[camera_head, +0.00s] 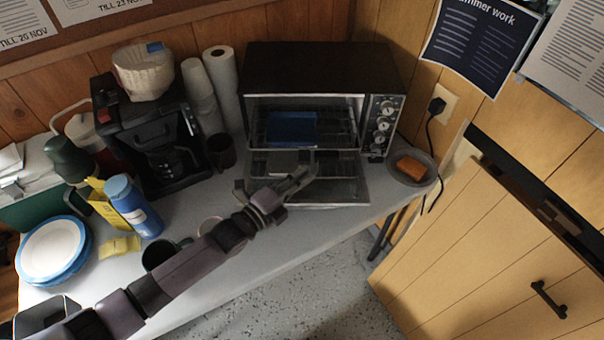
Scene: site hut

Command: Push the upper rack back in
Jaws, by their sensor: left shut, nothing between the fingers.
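A dark toaster oven (322,68) stands at the back of the table with its glass door (345,190) folded down in front. Inside, a wire rack (341,128) shows at the opening, with a blue tray-like item (292,127) on it. How far the rack stands out is hard to tell. My left gripper (305,174) is shut and empty, above the open door and in front of and below the rack. It appears apart from the rack. My right gripper is not in view.
Oven knobs (383,125) are right of the opening. A bowl with an orange sponge (411,168) sits at the table's right end. A coffee maker (150,140), paper towel roll (222,85), dark mug (221,151) and blue bottle (133,207) stand left. The front table strip is fairly clear.

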